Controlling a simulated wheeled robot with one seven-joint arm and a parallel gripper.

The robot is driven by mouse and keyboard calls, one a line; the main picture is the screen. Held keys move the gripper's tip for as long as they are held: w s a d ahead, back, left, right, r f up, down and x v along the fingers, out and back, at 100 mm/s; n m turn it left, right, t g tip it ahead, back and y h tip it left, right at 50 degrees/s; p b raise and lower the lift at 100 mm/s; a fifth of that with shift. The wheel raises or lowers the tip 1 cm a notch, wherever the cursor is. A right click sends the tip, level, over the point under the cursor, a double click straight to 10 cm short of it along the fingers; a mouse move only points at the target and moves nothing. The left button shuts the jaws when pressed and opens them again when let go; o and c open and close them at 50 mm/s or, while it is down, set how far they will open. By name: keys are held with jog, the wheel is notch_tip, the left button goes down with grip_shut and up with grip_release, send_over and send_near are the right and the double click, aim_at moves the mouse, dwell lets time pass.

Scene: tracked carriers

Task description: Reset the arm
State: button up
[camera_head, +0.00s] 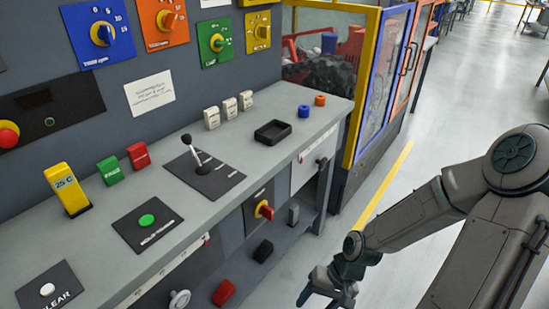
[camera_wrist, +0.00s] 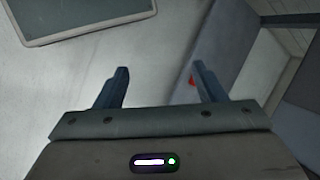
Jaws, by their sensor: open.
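My arm reaches in from the right in the head view. My gripper (camera_head: 325,287) hangs low in front of the bench, over the floor at the bottom of the picture, apart from the bench. In the wrist view my gripper (camera_wrist: 160,80) shows two dark fingers spread wide with nothing between them. Pale floor lies beyond the fingers. A small red spot shows beside the right finger; I cannot tell what it is.
The grey bench (camera_head: 265,110) holds a lever (camera_head: 195,152), a green button (camera_head: 146,220), a black tray (camera_head: 272,131) and a yellow meter (camera_head: 66,188). A red-handled switch (camera_head: 264,210) juts from its front. A caged machine (camera_head: 340,75) stands behind.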

jog(key=w+d+r+t+h+p, duration=0.1)
jog(key=d+r+h+p, duration=0.2)
jog(key=r, duration=0.6)
jog(key=d+r+h+p, duration=0.2)
jog(key=d+r+p, duration=0.15)
jog(key=r, duration=0.65)
jog(key=s+a+r+t+p, duration=0.1)
jog(key=r+t+p, duration=0.1)
jog(key=r, duration=0.7)
jog(key=s+a+r+t+p, duration=0.1)
jog(key=r+p, duration=0.3)
jog(key=r, duration=0.6)
jog(key=shift+s+a+r+n+t, duration=0.2)
jog(key=shift+s+n+t, duration=0.2)
jog(key=shift+s, duration=0.25)
